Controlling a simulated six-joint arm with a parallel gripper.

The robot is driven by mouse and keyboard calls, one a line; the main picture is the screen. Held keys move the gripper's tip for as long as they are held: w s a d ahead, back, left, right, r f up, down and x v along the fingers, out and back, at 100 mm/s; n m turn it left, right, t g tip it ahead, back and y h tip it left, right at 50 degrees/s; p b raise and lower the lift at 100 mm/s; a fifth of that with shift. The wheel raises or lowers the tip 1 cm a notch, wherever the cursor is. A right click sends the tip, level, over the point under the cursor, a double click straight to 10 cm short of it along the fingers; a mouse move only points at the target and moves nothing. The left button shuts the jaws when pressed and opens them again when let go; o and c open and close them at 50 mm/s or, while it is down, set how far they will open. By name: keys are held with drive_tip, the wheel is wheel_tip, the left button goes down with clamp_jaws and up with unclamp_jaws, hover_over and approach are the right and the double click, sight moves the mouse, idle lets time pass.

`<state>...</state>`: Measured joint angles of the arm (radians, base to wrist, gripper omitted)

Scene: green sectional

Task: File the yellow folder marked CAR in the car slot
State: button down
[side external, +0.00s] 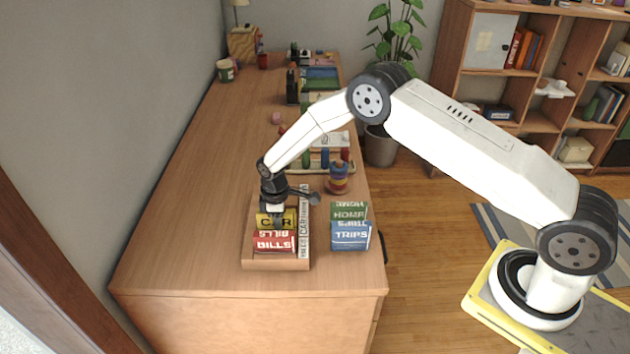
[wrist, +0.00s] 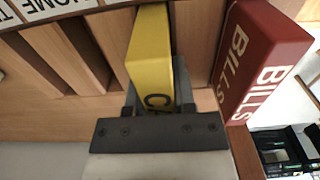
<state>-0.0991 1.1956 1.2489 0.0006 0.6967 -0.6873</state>
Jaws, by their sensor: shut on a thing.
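My gripper (side external: 273,208) is shut on the yellow folder (side external: 268,222) marked CAR, which it holds upright by its upper part. In the wrist view the yellow folder (wrist: 148,45) stands between my gripper's fingers (wrist: 152,98). The folder is over the wooden rack (side external: 260,265), directly behind the red BILLS folder (side external: 274,242). The red folder also shows to the right in the wrist view (wrist: 258,62), apart from the yellow one. The rack's label strip (side external: 304,228) reads BILLS, then CAR. The yellow folder's lower edge is hidden, so I cannot tell how deep it sits.
A green HOME folder (side external: 349,212) and a blue TRIPS folder (side external: 350,236) stand to the right of the rack. Empty rack slots (wrist: 62,58) show left of the yellow folder. A stacked ring toy (side external: 338,180) stands behind the loose folders. The desk's left side is clear.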

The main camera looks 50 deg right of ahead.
drive_tip(key=shift+c, duration=1.8)
unclamp_jaws()
drive_tip(key=shift+r, duration=0.15)
drive_tip(key=shift+r, duration=3.75)
drive_tip(key=shift+r, duration=0.1)
